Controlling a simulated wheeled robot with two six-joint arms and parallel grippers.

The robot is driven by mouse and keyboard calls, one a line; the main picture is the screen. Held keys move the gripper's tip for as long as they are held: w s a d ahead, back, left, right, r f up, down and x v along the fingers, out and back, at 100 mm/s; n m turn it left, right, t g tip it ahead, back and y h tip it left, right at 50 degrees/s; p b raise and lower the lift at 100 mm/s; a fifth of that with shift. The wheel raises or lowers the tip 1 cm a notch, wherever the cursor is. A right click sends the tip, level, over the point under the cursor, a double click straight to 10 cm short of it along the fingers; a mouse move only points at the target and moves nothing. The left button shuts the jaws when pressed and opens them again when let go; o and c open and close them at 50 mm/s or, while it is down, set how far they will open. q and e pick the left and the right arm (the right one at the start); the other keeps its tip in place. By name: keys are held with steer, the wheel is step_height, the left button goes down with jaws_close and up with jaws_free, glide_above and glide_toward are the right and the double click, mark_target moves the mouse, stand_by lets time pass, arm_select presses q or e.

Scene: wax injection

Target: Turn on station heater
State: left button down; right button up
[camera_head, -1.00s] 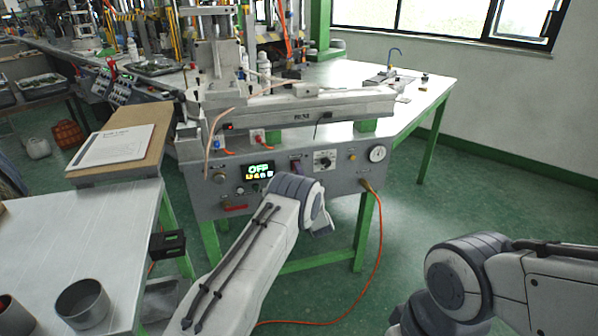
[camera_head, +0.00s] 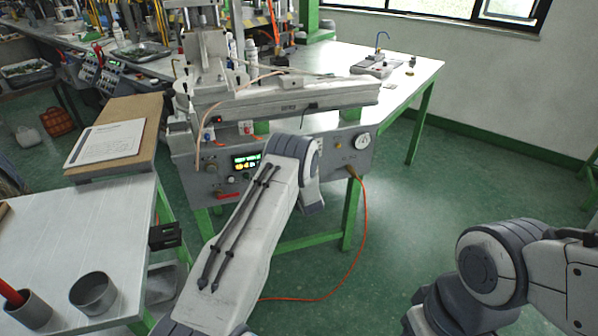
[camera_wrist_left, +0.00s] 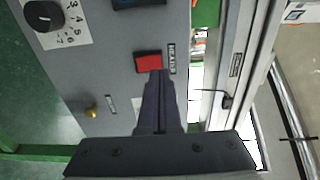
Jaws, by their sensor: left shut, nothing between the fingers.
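The wax station's grey control panel (camera_head: 222,186) faces me in the head view. Its small display (camera_head: 246,161) is lit with green and yellow marks too small to read. My left arm covers the middle of the panel in that view and hides its gripper. In the left wrist view, a red rocker switch (camera_wrist_left: 148,62) sits on the panel beside a small label. My left gripper (camera_wrist_left: 157,76) is shut and empty, its fingertips right at the switch's edge. I cannot tell whether they touch it. My right gripper is out of view.
In the wrist view, a black numbered dial (camera_wrist_left: 44,16) and a brass knob (camera_wrist_left: 91,112) are on the panel. A gauge (camera_head: 362,141) is at its right end. An orange hose (camera_head: 364,220) hangs to the floor. A side table (camera_head: 60,230) holds metal cups.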

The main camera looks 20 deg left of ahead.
arm_select(q)
steer(key=v, duration=1.1)
steer(key=shift+s+r, duration=0.25)
